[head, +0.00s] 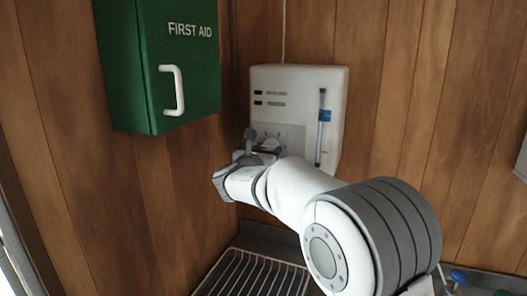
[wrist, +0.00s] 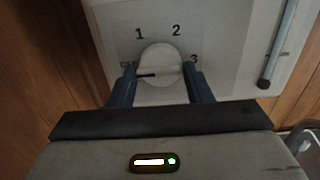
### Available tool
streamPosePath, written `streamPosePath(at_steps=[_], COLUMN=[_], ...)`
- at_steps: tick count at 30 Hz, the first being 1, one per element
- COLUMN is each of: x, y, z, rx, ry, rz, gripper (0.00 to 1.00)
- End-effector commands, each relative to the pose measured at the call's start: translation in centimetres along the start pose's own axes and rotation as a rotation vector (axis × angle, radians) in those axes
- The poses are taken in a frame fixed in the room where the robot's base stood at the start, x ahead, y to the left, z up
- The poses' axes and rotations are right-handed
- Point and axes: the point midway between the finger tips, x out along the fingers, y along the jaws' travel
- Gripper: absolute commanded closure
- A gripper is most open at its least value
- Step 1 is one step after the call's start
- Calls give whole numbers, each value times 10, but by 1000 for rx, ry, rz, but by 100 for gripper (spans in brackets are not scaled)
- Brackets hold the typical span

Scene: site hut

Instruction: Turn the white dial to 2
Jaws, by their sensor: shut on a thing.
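The white dial (wrist: 165,62) is a round knob on the front of a white wall unit (head: 298,78). In the wrist view its black pointer line points left, close to the partly hidden mark at the far left. The marks 1, 2 and 3 run clockwise from there; 2 is above the dial, slightly right. My gripper (wrist: 159,70) is shut on the dial, with one blue-grey finger on its left and one on its right. In the head view my gripper (head: 258,146) covers part of the dial.
A green first aid cabinet (head: 175,95) with a white handle hangs at the left, close above my arm. A sight tube with a blue band (head: 325,115) runs down the unit's right side. A wire rack (head: 250,275) lies below.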

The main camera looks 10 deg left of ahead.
Motion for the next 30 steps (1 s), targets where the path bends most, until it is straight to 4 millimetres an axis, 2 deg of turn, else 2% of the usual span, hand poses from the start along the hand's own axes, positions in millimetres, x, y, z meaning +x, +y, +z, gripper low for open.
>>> streamPosePath(at_steps=[2,3,6,14,30], x=[0,-1,-2,-2,-2], y=[0,14,6,4,3], z=[0,0,0,-3,-6], rx=[0,2,4,73,529], ry=[0,-1,-1,-2,-1], rz=[1,2,4,7,6], gripper=[76,77,77,77,77])
